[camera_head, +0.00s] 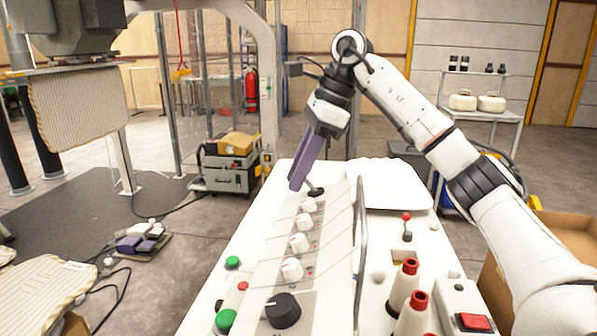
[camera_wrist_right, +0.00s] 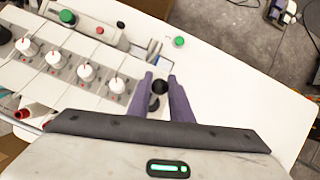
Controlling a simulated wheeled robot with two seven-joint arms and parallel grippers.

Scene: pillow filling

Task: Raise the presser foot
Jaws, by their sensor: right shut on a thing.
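My right gripper (camera_head: 298,180), with purple fingers, reaches down to the far end of the white control panel (camera_head: 262,262). It is shut on a small lever (camera_head: 315,191) that rises at a tilt from a dark round base. In the right wrist view, the lever's black ball knob (camera_wrist_right: 160,87) sits between the fingertips of the right gripper (camera_wrist_right: 161,77). The presser foot itself cannot be made out; a dark machine head (camera_head: 75,30) stands at the upper left with a striped pillow (camera_head: 78,105) below it. My left gripper is not in view.
A row of several white knobs and a larger black knob (camera_head: 283,310) runs along the panel beside a metal rail (camera_head: 361,250). Red-topped cones (camera_head: 405,285) and a red-knobbed lever (camera_head: 407,228) stand to the right. A green button (camera_head: 232,263) is at the left edge.

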